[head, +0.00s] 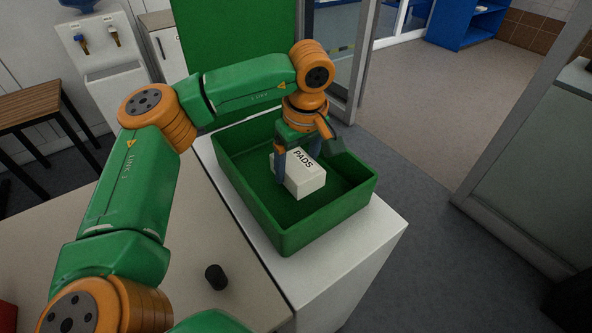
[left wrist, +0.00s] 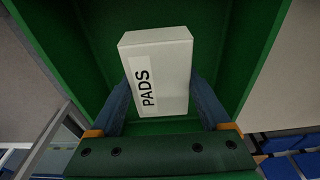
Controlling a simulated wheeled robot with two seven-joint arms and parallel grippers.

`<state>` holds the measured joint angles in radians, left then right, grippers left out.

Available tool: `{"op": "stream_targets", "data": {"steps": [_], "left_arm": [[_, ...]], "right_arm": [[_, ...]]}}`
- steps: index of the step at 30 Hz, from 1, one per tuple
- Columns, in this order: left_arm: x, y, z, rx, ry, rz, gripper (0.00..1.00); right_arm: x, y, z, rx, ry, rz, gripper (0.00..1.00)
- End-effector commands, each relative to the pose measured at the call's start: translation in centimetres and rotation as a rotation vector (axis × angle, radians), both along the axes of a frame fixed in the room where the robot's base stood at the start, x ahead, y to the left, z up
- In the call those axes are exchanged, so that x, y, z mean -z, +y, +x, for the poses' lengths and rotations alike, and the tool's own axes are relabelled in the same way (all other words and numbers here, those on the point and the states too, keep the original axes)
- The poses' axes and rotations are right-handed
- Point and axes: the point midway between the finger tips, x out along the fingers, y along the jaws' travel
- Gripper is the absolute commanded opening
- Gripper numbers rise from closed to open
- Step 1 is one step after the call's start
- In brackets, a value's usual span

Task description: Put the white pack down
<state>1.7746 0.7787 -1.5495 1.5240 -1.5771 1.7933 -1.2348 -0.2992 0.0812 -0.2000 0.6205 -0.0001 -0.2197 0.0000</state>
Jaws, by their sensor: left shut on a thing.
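The white pack (head: 305,184) is a box marked PADS, held inside the green tray (head: 283,241). My left gripper (head: 298,160) is shut on it, reaching down from above. In the left wrist view the white pack (left wrist: 162,75) sits between the two fingers, one on each side. The tray's walls stand around it. I cannot tell whether the pack's underside touches the tray floor. My right gripper is not in view.
The tray stands on a white cabinet (head: 350,277) beside a pale worktop (head: 185,265). A small black cylinder (head: 215,277) stands on the worktop. Inside the tray, bare floor shows around the pack. A glass panel (head: 530,190) stands at the right.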

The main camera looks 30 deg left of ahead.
Motion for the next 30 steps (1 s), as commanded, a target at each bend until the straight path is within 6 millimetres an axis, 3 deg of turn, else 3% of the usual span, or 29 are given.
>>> {"op": "stream_targets", "data": {"steps": [6,16,17,19,26,30], "left_arm": [[3.5,0.5,0.3,-0.001,0.001,0.002,0.23],[4.1,0.4,0.3,-0.002,0.0,0.0,0.23],[4.1,0.4,0.3,-0.002,0.0,0.0,0.83],[3.9,0.4,0.3,-0.002,0.0,0.0,1.0],[3.7,0.4,0.3,-0.003,0.0,0.0,1.0],[1.6,0.1,0.3,-0.002,-0.006,-0.002,1.0]], "right_arm": [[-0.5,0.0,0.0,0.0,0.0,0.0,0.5],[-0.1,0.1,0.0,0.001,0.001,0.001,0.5],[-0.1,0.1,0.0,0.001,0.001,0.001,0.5],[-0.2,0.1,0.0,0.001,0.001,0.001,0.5],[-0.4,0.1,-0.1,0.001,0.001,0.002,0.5],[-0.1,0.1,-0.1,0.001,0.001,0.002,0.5]]}}
